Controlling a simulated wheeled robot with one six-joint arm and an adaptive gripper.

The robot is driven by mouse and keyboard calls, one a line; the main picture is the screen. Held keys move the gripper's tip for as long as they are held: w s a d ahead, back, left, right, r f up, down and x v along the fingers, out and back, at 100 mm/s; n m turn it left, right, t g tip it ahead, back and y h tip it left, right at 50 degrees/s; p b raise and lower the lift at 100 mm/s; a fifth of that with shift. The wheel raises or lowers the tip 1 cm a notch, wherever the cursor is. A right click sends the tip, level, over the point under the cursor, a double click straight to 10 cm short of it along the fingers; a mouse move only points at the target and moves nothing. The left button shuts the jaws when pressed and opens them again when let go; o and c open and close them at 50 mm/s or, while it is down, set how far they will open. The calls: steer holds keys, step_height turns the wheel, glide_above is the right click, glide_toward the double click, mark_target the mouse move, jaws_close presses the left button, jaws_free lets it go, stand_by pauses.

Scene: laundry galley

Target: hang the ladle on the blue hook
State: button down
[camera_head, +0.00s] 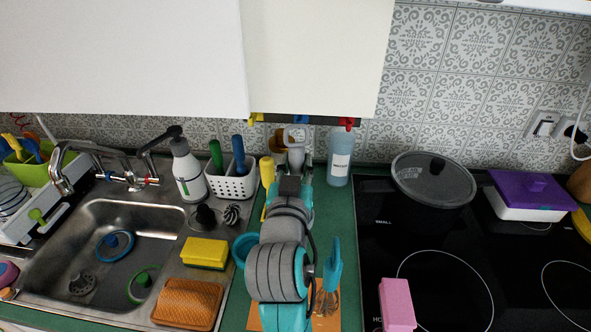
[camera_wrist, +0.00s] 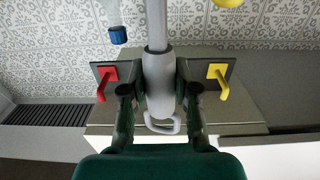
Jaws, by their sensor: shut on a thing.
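My gripper (camera_head: 292,172) is shut on the grey handle of the ladle (camera_head: 297,156), in front of the hook rail under the wall cabinet. In the wrist view the handle (camera_wrist: 158,78) runs between the two fingers of my gripper (camera_wrist: 160,92), with its hanging loop (camera_wrist: 164,126) just past them. The ladle's bowl is not clearly visible. The blue hook (camera_head: 301,119) shows in the head view between the yellow hook (camera_head: 256,119) and the red hook (camera_head: 347,123), just above the loop. In the wrist view the handle seems to hide it. I cannot tell whether loop and hook touch.
A labelled clear bottle (camera_head: 340,158) stands right of my gripper. A yellow bottle (camera_head: 267,171) and a white utensil basket (camera_head: 232,184) stand left. The cabinet (camera_head: 318,50) overhangs the hooks. A pot (camera_head: 432,190) sits on the stove at right.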

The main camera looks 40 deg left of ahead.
steer(key=w+a+f, duration=0.1)
steer(key=w+a, duration=0.2)
steer(key=w, duration=0.2)
steer(key=shift+w+a+f, duration=0.2)
steer(key=shift+w+f, duration=0.05)
steer(key=shift+f, duration=0.1)
stand_by(0.6)
stand_by(0.4)
steer(key=c, duration=1.3)
jaws_free()
steer(key=shift+o, duration=0.2)
steer(key=o, duration=0.5)
steer(key=shift+o, duration=0.2)
